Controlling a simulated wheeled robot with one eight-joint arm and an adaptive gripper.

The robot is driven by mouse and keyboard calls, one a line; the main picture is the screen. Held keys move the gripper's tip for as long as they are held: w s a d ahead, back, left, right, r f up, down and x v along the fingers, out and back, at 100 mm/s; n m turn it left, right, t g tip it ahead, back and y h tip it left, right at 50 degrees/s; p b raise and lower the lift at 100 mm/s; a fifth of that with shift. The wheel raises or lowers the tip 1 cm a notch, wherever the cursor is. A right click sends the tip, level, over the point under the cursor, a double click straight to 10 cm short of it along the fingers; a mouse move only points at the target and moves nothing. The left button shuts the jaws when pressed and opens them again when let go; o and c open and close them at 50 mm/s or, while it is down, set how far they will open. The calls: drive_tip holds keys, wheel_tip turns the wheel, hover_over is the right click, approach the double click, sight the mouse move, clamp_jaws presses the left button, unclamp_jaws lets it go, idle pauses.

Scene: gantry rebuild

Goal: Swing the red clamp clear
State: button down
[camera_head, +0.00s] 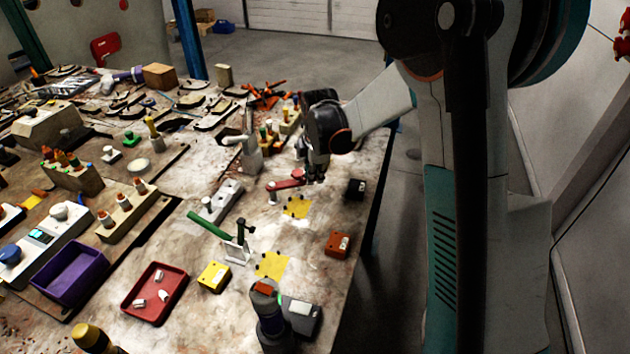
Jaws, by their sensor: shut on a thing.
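The red clamp (287,185) is a short red arm lying low over the workbench, just beyond a yellow patch (297,207). Its left end is by a small upright post. My gripper (317,178) comes down from the upper right and is shut at the red clamp's right end. The fingers are small and dark here, so the exact grip is hard to see. A second clamp with a long green handle (208,225) stands nearer, beside another yellow patch (272,265).
A black box (355,189) and an orange-brown box (338,243) sit near the bench's right edge. A yellow box (213,277), a red tray (130,300) and a purple bin (70,272) stand nearer left. Tools and blocks crowd the far side.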

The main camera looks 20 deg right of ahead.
drive_tip(key=w+n, duration=0.2)
drive_tip(key=w+a+n+y, duration=0.1)
drive_tip(key=w+n, duration=0.2)
drive_tip(key=w+a+n+p, duration=0.1)
drive_tip(key=w+n, duration=0.2)
drive_tip(key=shift+w+a+y, duration=0.1)
drive_tip(key=shift+y, duration=0.2)
drive_tip(key=shift+w+a+n+g+p, duration=0.45)
drive_tip(key=shift+w+a+n, duration=0.7)
drive_tip(key=shift+n, duration=0.55)
drive_tip(key=c, duration=1.7)
unclamp_jaws()
drive_tip(key=shift+o, duration=0.2)
wheel_tip(320, 180, up, 12)
drive_tip(key=s+d, duration=0.1)
drive_tip(key=shift+s+d+f, duration=0.15)
drive_tip(key=shift+d, duration=0.25)
